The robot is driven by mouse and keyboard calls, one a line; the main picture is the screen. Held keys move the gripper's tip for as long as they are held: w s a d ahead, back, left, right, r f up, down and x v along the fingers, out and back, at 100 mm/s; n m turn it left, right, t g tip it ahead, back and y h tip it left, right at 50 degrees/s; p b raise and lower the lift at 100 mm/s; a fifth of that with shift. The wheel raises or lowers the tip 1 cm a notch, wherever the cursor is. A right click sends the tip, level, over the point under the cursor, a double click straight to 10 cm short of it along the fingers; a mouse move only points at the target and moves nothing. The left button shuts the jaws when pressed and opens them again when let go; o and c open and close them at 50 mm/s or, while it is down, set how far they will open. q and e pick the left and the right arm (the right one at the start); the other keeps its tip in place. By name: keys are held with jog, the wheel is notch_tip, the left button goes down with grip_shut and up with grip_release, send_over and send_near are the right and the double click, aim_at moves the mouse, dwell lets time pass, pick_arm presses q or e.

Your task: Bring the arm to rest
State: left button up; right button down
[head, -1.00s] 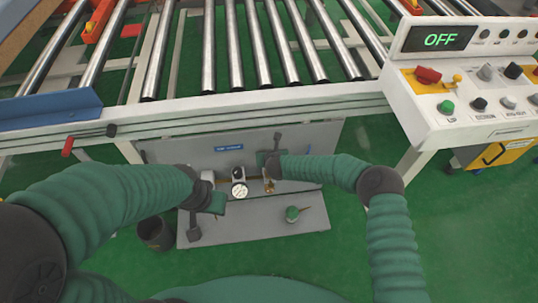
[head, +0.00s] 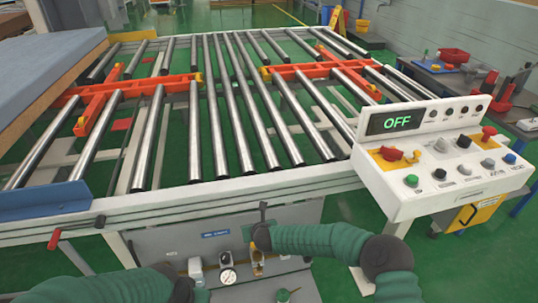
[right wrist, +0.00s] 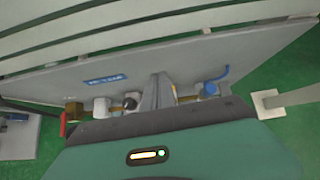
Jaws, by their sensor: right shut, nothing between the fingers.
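My right arm reaches in from the right in the head view. Its gripper (head: 258,226) is in front of the grey panel (head: 180,242) below the roller table, close to a brass fitting (head: 258,263). In the right wrist view the same gripper (right wrist: 160,92) has its fingers together with nothing between them, pointing at the panel (right wrist: 220,55). My left arm shows only at the bottom edge of the head view; its fingertips are out of frame.
The roller table (head: 200,200) with orange brackets (head: 140,88) fills the middle. A control box (head: 440,180) reading OFF stands at the right. A grey-topped slab (head: 45,60) is at the upper left. A red-handled lever (head: 55,238) juts out at the lower left.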

jog(key=s+d+r+n+g+y, duration=0.1)
jog(key=s+d+r+n, duration=0.35)
jog(key=n, duration=0.55)
jog(key=s+d+r+n+g, duration=0.1)
jog(key=s+d+r+n, duration=0.25)
jog(key=s+n, duration=0.45)
jog(key=s+d+r+n+g+h, duration=0.1)
jog(key=s+d+n+g+h, duration=0.1)
jog(key=s+d+n, duration=0.65)
jog(key=s+d+r+n+g+h, duration=0.2)
jog(key=s+d+n, duration=0.4)
jog(key=s+d, duration=0.6)
jog(key=w+p+v, duration=0.3)
jog(key=p+v, duration=1.1)
jog(key=p, duration=0.1)
jog(key=shift+w+r+p, duration=0.3)
jog(key=shift+w+r, duration=0.05)
jog(key=shift+r, duration=0.4)
